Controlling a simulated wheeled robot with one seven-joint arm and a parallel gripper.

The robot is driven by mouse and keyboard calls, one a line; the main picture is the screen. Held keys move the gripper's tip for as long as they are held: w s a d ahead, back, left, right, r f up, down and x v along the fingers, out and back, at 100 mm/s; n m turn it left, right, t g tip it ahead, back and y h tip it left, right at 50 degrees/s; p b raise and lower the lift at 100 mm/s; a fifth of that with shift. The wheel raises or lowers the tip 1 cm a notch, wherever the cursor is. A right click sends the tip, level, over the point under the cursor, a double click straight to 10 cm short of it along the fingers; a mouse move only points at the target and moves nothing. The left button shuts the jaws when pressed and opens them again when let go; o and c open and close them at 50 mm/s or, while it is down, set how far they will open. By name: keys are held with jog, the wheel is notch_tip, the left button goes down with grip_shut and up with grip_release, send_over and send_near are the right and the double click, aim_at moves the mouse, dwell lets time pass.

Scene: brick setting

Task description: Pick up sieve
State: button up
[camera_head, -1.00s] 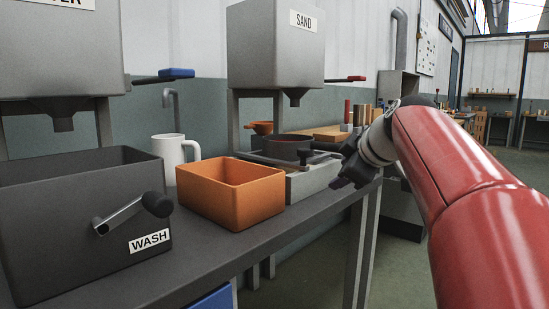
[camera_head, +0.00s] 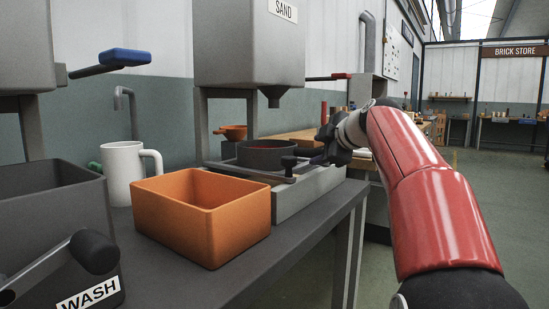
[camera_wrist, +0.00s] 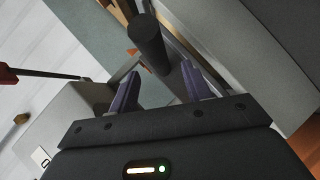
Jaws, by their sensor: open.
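A dark round pan (camera_head: 266,154) with a reddish inside, which looks like the sieve, sits on a grey box (camera_head: 305,190) under the sand hopper. My gripper (camera_head: 308,158) is just right of the pan, beside a dark knob (camera_head: 288,162) at the box's front. In the wrist view my gripper (camera_wrist: 160,70) is open, with its two purple-grey fingers apart and nothing between them. A dark cylinder (camera_wrist: 147,38), like a handle or knob, stands just beyond the fingertips. The pan is not clearly seen in the wrist view.
An orange bin (camera_head: 205,215) stands on the dark bench (camera_head: 290,243), left of the grey box. A white mug (camera_head: 124,172) and the dark wash box (camera_head: 45,205) are further left. The sand hopper (camera_head: 248,50) hangs above. Open floor lies to the right.

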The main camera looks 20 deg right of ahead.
aim_at(313, 151)
jog(key=x, duration=0.3)
jog(key=shift+w+f, duration=0.1)
jog(key=shift+w, duration=0.05)
jog(key=shift+c, duration=0.2)
grip_shut()
